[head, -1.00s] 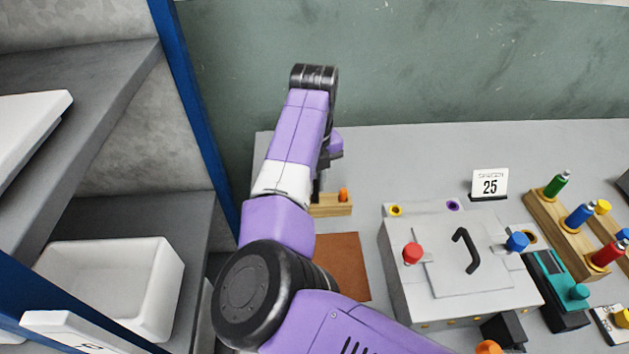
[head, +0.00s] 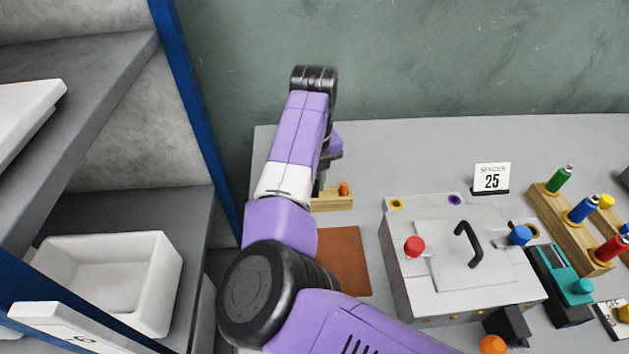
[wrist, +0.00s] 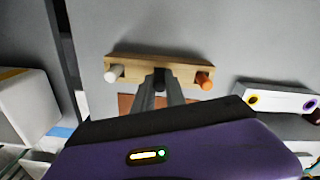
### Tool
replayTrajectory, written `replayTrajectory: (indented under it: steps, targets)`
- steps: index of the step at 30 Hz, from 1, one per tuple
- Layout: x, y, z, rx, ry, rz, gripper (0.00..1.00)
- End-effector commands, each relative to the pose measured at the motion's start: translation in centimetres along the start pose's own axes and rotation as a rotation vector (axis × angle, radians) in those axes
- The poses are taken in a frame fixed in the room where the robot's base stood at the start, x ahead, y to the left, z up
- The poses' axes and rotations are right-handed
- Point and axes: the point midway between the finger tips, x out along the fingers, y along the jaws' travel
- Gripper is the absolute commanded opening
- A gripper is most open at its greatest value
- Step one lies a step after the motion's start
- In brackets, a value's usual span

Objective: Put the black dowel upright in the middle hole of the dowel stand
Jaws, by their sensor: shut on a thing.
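The wooden dowel stand (wrist: 135,69) is ahead of my gripper in the wrist view, with a white dowel (wrist: 114,73) at its left end and an orange dowel (wrist: 204,80) at its right end. My gripper (wrist: 160,88) is shut on the black dowel (wrist: 160,74), at the middle of the stand between the two others. I cannot tell how deep the black dowel sits, as the fingers hide its lower part. In the head view the stand (head: 336,203) and orange dowel (head: 343,188) show beside my arm, which hides the stand's left part.
A brown mat (head: 347,262) lies in front of the stand. A grey press box (head: 408,280) with a black handle and coloured knobs stands to the right. A wooden rack (head: 570,235) with coloured pegs is farther right. A white bin (head: 105,280) sits on the left shelf.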

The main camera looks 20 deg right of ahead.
Motion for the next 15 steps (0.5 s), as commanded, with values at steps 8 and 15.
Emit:
replayTrajectory:
  steps: [8,15]
  targets:
    - [0.7,0.0,0.0,0.0,-0.001,0.0,0.0]
    - [1.2,0.0,0.0,0.0,-0.001,0.0,0.0]
